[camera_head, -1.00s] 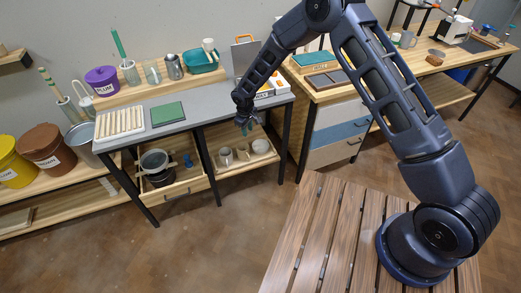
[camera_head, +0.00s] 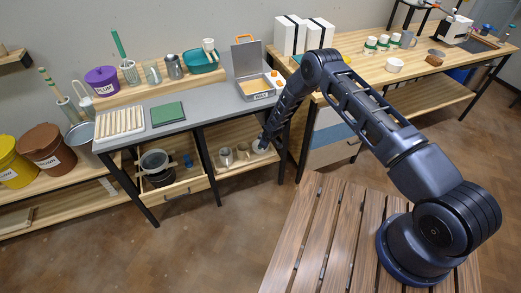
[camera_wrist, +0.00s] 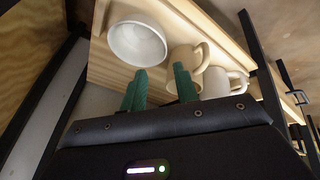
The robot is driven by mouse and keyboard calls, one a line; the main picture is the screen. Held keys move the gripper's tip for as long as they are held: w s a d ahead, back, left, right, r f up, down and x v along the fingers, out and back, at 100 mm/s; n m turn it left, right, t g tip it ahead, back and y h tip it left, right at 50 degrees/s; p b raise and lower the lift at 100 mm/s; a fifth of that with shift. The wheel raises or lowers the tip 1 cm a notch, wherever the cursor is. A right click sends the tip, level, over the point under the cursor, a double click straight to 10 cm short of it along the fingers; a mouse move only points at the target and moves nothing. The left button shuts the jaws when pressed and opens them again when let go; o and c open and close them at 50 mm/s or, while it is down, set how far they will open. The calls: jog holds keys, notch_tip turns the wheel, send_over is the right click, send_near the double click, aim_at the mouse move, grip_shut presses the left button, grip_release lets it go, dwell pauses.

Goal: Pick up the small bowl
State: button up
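A small white bowl (camera_wrist: 138,44) sits on a pale wooden pull-out shelf (camera_wrist: 104,68) under the grey bench, beside two cream mugs (camera_wrist: 188,58). The shelf (camera_head: 240,168) and mugs (camera_head: 226,157) show there. My gripper (camera_wrist: 160,70) is open, with its two green fingers apart and nothing between them. In the wrist view the bowl lies beyond the fingertips, towards the top. I cannot tell the exact gap.
The grey benchtop (camera_head: 205,112) is above the shelf, with a black leg (camera_head: 285,148) at its right. A drawer with dark pots (camera_head: 155,162) stands open to the left. Another white bowl (camera_head: 394,65) is on the right-hand table. The floor in front is clear.

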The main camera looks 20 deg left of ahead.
jog(key=x, duration=0.6)
jog(key=d+x, duration=0.1)
jog(key=x, duration=0.2)
jog(key=shift+s+f, duration=0.25)
jog(key=shift+s, duration=0.15)
jog(key=shift+w+a+f, duration=0.15)
jog(key=shift+a+f, duration=0.2)
jog(key=shift+f, duration=0.2)
grip_shut()
